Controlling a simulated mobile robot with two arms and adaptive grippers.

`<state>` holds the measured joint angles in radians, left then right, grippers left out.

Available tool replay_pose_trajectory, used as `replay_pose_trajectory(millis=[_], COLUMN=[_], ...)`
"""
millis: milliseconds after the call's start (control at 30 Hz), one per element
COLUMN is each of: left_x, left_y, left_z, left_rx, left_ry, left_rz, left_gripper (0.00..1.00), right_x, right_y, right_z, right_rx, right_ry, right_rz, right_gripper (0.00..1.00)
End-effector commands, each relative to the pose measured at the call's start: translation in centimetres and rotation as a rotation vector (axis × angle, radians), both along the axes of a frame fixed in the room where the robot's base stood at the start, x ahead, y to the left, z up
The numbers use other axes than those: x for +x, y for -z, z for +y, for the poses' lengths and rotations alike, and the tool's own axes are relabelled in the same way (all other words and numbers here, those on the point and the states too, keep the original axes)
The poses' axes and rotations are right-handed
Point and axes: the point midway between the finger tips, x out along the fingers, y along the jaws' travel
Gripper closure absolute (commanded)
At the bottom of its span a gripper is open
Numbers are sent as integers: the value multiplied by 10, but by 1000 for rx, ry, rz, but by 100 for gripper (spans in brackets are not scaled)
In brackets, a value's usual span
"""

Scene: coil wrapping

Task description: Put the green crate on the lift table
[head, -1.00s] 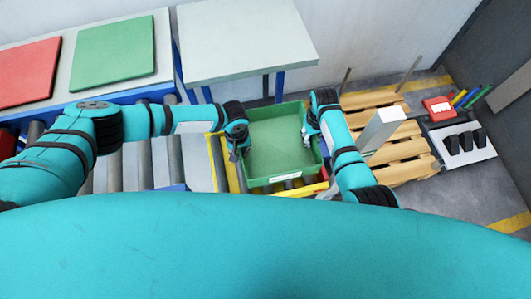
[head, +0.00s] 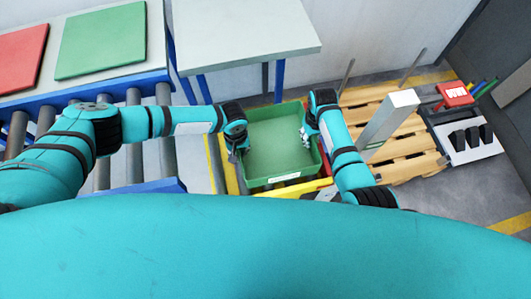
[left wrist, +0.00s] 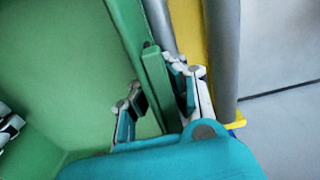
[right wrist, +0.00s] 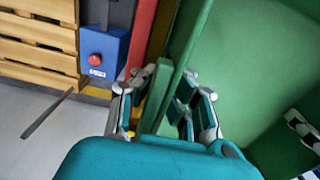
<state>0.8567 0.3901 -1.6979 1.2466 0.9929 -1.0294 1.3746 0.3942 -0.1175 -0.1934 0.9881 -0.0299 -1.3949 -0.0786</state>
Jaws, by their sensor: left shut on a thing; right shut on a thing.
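The green crate (head: 272,145) is an open, empty tub with a white label on its near side. It is held between my two arms in the head view. My left gripper (head: 240,146) is shut on its left wall, with fingers on either side of the rim in the left wrist view (left wrist: 158,82). My right gripper (head: 307,138) is shut on the opposite wall, also seen in the right wrist view (right wrist: 158,88). A yellow-edged frame (head: 318,188) with grey rollers shows around and below the crate, likely the lift table. I cannot tell whether the crate touches it.
A pale table (head: 245,35) with blue legs stands behind. A roller conveyor (head: 152,160) lies left, with red and green panels (head: 102,38) beyond it. A wooden pallet (head: 405,145) with a white post is right. A blue box with a red button (right wrist: 105,52) stands beside the frame.

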Motion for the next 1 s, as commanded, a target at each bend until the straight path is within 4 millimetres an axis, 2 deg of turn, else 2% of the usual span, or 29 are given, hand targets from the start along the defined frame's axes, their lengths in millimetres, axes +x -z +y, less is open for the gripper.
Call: replay_pose_trajectory(millis=[33, 200, 700, 833, 1000], left_x=[-1, -1, -1, 0, 0], left_y=[3, 1, -1, -14, -41], left_z=[0, -1, -2, -1, -1], left_rx=[0, -2, -3, -4, -4], left_ry=[0, 1, 1, 1, 1], left_rz=[2, 2, 1, 1, 1], left_gripper=[92, 71, 71, 71, 71], right_x=[0, -1, -1, -1, -1], right_y=[5, 4, 3, 3, 3], right_z=[-4, -5, -4, -3, -3], right_rx=[-7, -9, -7, -6, -5], right_ry=[3, 3, 3, 2, 2], right_rz=[0, 3, 2, 1, 2], right_gripper=[92, 71, 71, 71, 71])
